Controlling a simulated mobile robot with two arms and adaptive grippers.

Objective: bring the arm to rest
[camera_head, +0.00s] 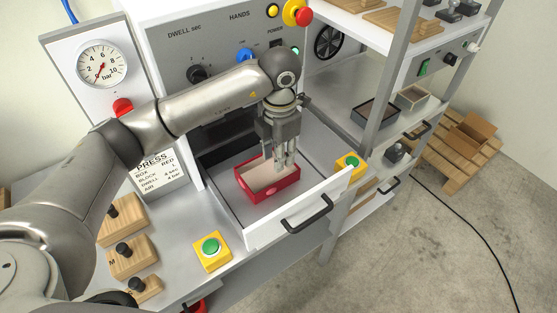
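My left arm reaches in from the left across the front of the press. My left gripper (282,163) points down over the red box (251,188), with its fingertips at or just above the box's inside. I cannot tell whether the fingers touch anything. The box has red walls and a pale inside, and it sits in the open drawer (262,231) of the press. Part of its far side is hidden behind the gripper. My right gripper is not in view.
Two yellow blocks with green buttons (211,248) flank the drawer. Wooden blocks with black knobs (127,257) stand on the left bench. A pressure gauge (102,64) and the control panel (215,45) are behind. A shelf rack and a pallet (461,150) are at right.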

